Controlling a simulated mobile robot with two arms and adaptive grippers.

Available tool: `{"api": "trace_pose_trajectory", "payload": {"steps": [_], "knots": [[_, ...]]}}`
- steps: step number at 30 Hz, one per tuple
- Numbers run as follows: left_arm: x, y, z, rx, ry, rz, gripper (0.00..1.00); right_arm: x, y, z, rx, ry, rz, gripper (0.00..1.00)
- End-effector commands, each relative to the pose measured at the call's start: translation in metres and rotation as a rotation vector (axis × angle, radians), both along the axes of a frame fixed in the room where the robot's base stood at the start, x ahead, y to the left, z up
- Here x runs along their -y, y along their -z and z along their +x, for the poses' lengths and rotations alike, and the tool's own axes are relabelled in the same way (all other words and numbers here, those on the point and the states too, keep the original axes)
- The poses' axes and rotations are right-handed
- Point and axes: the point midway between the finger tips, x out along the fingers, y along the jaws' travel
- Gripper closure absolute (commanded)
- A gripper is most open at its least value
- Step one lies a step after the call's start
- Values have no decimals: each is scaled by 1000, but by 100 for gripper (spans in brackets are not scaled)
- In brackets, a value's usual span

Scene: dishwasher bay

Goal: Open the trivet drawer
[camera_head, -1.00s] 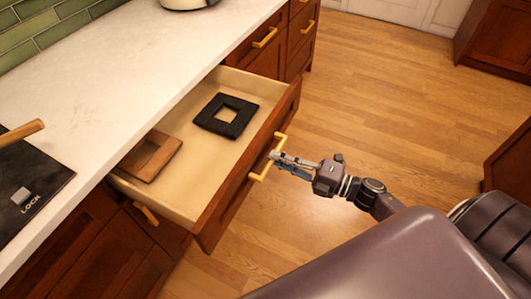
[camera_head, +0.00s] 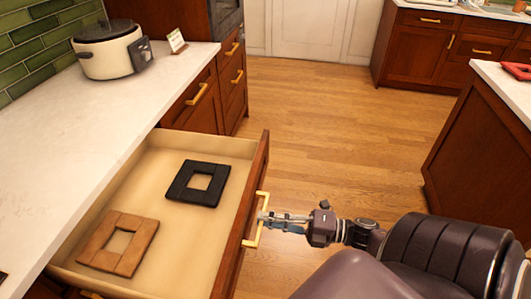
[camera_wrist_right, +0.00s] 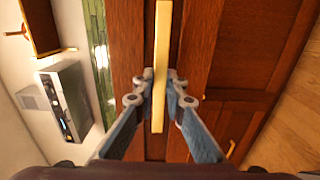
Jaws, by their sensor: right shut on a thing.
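The trivet drawer (camera_head: 246,228) is pulled well out from the counter in the head view. Inside lie a black square trivet (camera_head: 183,198) and a brown wooden square trivet (camera_head: 86,254), both flat and apart. My right gripper (camera_head: 264,217) is shut on the drawer's yellow handle (camera_head: 253,240). In the right wrist view, the fingers of the right gripper (camera_wrist_right: 160,88) are on both sides of the handle bar (camera_wrist_right: 162,40). My left gripper is not in view.
A cream slow cooker (camera_head: 110,52) and a small card stand (camera_head: 177,41) are on the white counter (camera_head: 90,128). Open wooden floor (camera_head: 340,130) lies to the right of the drawer. Another cabinet (camera_head: 475,150) stands at the right.

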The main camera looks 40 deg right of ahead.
Motion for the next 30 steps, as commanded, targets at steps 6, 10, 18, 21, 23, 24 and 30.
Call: {"api": "trace_pose_trajectory", "payload": {"steps": [6,10,18,21,23,24,30], "knots": [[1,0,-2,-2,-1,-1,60,0,1,0,-2,0,-1,78],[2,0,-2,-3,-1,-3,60,0,1,0,-2,0,-1,71],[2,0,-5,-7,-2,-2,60,2,1,-2,-2,0,0,71],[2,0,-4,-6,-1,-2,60,8,1,-10,-4,1,0,71],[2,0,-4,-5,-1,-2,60,14,2,-19,-5,1,-2,71],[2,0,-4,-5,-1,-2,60,19,2,-25,-5,1,-2,71],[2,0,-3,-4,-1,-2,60,46,2,-60,-5,2,-3,71]]}}
